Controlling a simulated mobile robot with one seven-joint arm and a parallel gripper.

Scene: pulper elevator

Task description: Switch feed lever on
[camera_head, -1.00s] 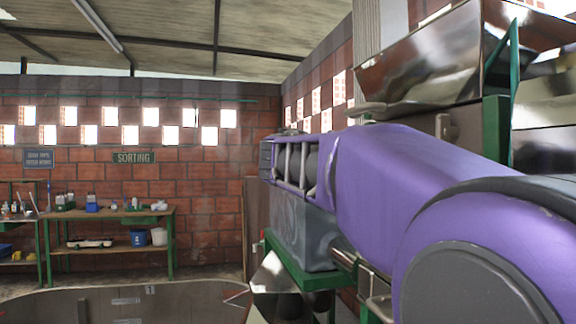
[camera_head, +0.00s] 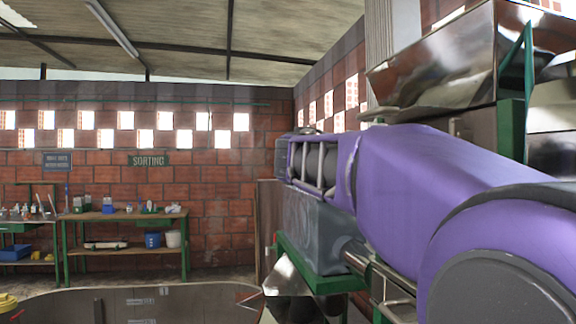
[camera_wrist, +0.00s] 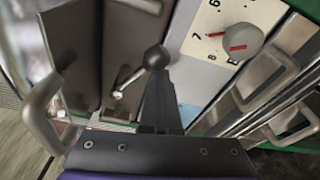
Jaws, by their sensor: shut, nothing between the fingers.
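A lever with a round black knob (camera_wrist: 155,58) and a thin metal rod (camera_wrist: 130,80) shows in the wrist view. Its rod comes out of a dark panel and slants up to the right to the knob. My gripper (camera_wrist: 158,78) is shut, its dark tapered fingers just below the knob in the picture. Nothing is held between them. I cannot tell whether the fingertips touch the knob. In the head view my purple arm reaches in from the right, and neither the lever nor the gripper can be made out there.
A pale dial plate with a grey knob (camera_wrist: 243,40) sits right of the lever. Metal handles flank it, one at left (camera_wrist: 42,115), another at right (camera_wrist: 265,85). A metal hopper (camera_head: 430,70) stands behind my arm. A workbench (camera_head: 125,215) under a SORTING sign stands far left.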

